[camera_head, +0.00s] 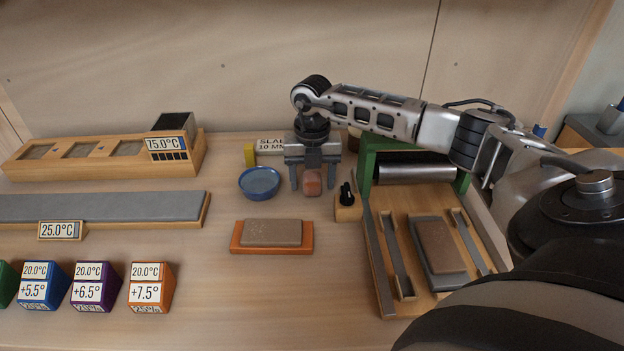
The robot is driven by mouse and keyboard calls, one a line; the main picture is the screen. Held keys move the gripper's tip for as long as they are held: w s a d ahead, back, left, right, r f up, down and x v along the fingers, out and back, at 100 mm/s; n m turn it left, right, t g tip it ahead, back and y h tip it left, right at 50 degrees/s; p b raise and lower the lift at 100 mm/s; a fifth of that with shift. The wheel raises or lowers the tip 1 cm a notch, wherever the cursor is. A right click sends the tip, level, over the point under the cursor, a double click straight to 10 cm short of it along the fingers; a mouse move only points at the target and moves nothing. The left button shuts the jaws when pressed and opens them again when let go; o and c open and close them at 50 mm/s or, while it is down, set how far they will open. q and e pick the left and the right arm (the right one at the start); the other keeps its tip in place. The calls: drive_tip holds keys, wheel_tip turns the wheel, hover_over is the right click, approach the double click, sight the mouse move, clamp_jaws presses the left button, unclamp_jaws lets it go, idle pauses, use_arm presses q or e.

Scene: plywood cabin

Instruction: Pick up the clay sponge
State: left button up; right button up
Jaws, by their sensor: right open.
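A small reddish-orange block, which looks like the clay sponge (312,186), sits on the table near the back, just right of a blue bowl. My right gripper (312,181) points down over it, with one finger on each side of the block. The fingers are open, and a gap seems to show between each finger and the block. The gripper's palm hides the area just behind the block. My left gripper is not in view.
The blue bowl (259,183) stands close to the left finger. A wooden block with a black knob (347,206) and a green-framed roller press (368,168) are close on the right. A brown slab on an orange board (236,239) lies in front.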

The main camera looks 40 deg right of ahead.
sight(312, 177)
drive_tip(key=shift+f, duration=0.15)
drive_tip(key=shift+c, duration=0.3)
drive_tip(key=c, duration=1)
drive_tip(key=shift+r, duration=0.6)
wheel_tip(312, 177, up, 3)
drive_tip(key=shift+s+a+f, duration=0.1)
drive_tip(key=shift+f, duration=0.1)
drive_tip(key=s+a+r+b, duration=0.1)
drive_tip(key=s+a+r, duration=0.7)
drive_tip(key=s, duration=0.3)
drive_tip(key=shift+r, duration=0.65)
